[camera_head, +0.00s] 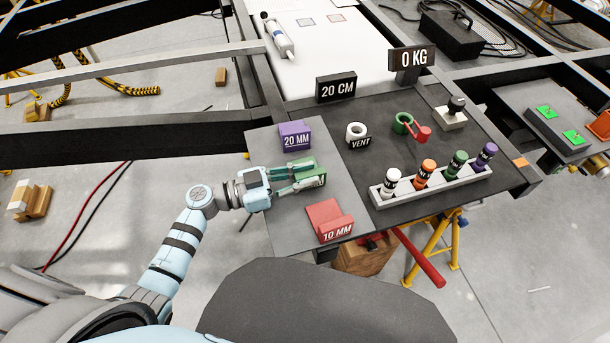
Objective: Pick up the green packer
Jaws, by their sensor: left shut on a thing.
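The green packer (317,176) is a small green block on the grey plate, between the purple packer and the red packer. My left gripper (308,176) reaches in from the left and is shut on the green packer. Its fingers cover much of the packer, and I cannot tell whether the packer is clear of the plate. The purple packer (295,135), marked 20 MM, sits behind it. The red packer (329,219), marked 10 MM, sits in front of it. My right gripper is not in view.
A rack (430,184) of several coloured bottles stands on the dark tray to the right. Chassis beams run to the left.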

